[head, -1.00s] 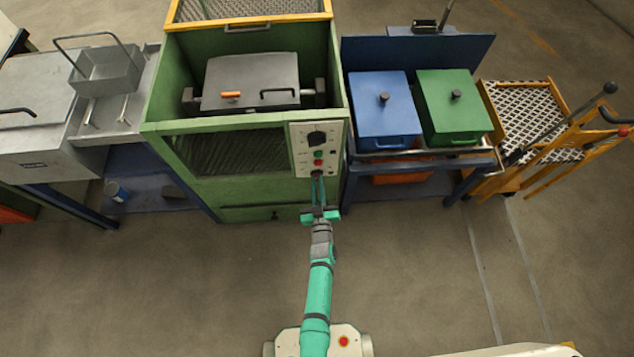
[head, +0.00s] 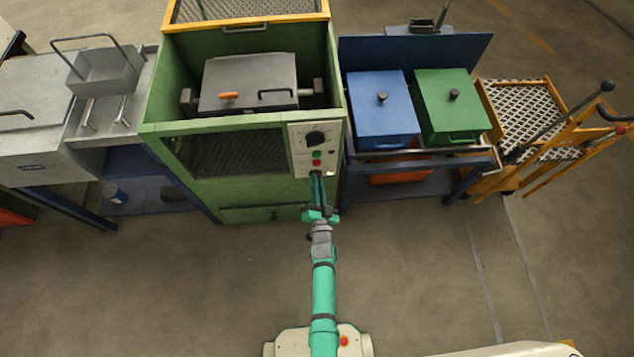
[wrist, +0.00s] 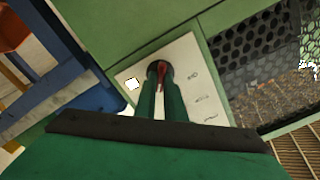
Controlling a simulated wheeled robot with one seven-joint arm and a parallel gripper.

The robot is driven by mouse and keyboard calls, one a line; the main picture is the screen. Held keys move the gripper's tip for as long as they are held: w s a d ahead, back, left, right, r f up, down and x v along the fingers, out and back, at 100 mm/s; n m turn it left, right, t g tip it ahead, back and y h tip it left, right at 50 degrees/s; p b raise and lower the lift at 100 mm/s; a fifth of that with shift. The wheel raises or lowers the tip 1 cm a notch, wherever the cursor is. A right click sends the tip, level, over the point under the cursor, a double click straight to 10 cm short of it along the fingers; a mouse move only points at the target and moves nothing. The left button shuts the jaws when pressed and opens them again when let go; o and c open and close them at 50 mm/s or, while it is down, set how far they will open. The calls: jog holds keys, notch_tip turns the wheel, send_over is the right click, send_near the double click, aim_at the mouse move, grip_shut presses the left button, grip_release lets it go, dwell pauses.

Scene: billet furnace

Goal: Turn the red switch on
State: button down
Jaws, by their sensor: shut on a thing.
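The red switch (wrist: 162,70) shows in the wrist view as a narrow red lever on a dark round base, low on the white control panel (wrist: 190,95). My gripper (wrist: 161,74) is shut on it, one green finger on each side. In the head view my gripper (head: 317,176) reaches the lower part of the panel (head: 296,150), on the front of the green furnace (head: 250,190). There the fingers hide the switch. Whether it is on or off I cannot tell.
Above my fingers the panel carries a black dial (head: 316,138), a green button (head: 317,153) and a red button (head: 317,162). A blue table with a blue box (head: 382,105) and a green box (head: 452,110) stands close on the right. The floor in front is clear.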

jog(key=shift+m, duration=0.6)
jog(key=c, duration=1.8)
grip_release()
jog(key=shift+c, duration=0.2)
jog(key=shift+s, duration=0.1)
jog(key=s, duration=1)
jog(key=shift+s, duration=0.35)
